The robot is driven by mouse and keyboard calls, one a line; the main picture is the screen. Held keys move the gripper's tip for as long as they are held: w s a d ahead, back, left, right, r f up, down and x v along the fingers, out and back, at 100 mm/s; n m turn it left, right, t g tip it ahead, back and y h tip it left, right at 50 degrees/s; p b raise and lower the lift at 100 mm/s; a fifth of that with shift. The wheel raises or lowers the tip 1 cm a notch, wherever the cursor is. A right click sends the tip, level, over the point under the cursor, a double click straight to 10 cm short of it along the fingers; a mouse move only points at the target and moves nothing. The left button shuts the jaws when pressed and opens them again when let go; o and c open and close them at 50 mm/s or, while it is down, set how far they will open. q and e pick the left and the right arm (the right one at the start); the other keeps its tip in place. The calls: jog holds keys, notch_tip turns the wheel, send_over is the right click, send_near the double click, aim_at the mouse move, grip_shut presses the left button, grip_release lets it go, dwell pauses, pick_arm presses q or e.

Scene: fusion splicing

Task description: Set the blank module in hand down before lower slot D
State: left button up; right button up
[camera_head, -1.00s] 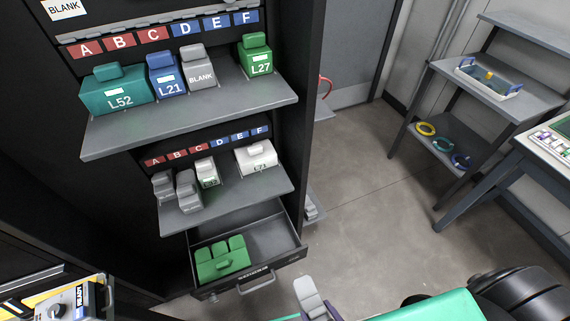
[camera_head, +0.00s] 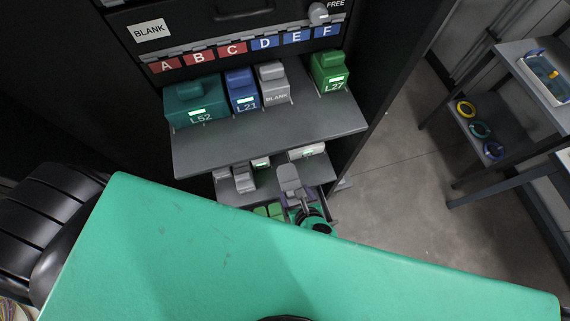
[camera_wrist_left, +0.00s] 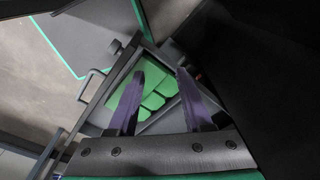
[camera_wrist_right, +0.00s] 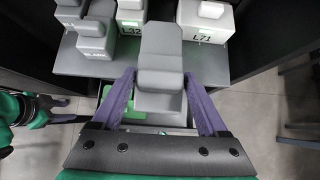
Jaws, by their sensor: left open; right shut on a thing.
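My right gripper (camera_wrist_right: 159,78) is shut on a grey blank module (camera_wrist_right: 160,55), which stands upright between the purple fingers. In the right wrist view the module is at the front of the lower shelf (camera_wrist_right: 82,66), facing the gap between the white L32 module (camera_wrist_right: 131,16) and the white L71 module (camera_wrist_right: 206,22). I cannot tell whether it touches the shelf. In the head view the held module (camera_head: 288,176) overlaps the lower shelf's front. The lower slot labels are hidden there. My left gripper (camera_wrist_left: 160,74) is open and empty above the drawer with green modules (camera_wrist_left: 150,98).
Grey modules (camera_wrist_right: 92,38) stand left of L32. The upper shelf (camera_head: 270,128) overhangs the lower one and bears L52, L21, BLANK and L27 modules. The open drawer (camera_wrist_left: 102,112) is below. My green arm cover fills the head view's foreground. A side rack (camera_head: 500,130) stands right.

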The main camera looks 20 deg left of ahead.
aim_at(284, 165)
jog(key=w+a, duration=0.1)
jog(key=w, duration=0.1)
jog(key=w+a, duration=0.2)
jog(key=shift+w, duration=0.2)
jog(key=w+a, duration=0.1)
jog(key=w+a+b, duration=0.1)
jog(key=w, duration=0.1)
jog(key=w+a+b, duration=0.1)
jog(key=shift+w+f, duration=0.25)
jog(key=shift+w, duration=0.05)
jog(key=f+b, duration=0.2)
jog(key=b, duration=0.1)
jog(key=f+b, duration=0.5)
jog(key=b, duration=0.2)
jog(key=shift+w+a+f, duration=0.15)
jog(key=shift+w+a, duration=0.05)
jog(key=shift+w, duration=0.25)
jog(key=shift+a+r, duration=0.1)
jog(key=shift+r, duration=0.25)
pick_arm(q)
notch_tip(284, 165, down, 12)
jog(key=w+a, duration=0.1)
jog(key=shift+r, duration=0.2)
pick_arm(e)
jog(key=o, duration=1.3)
jog(key=shift+f, duration=0.1)
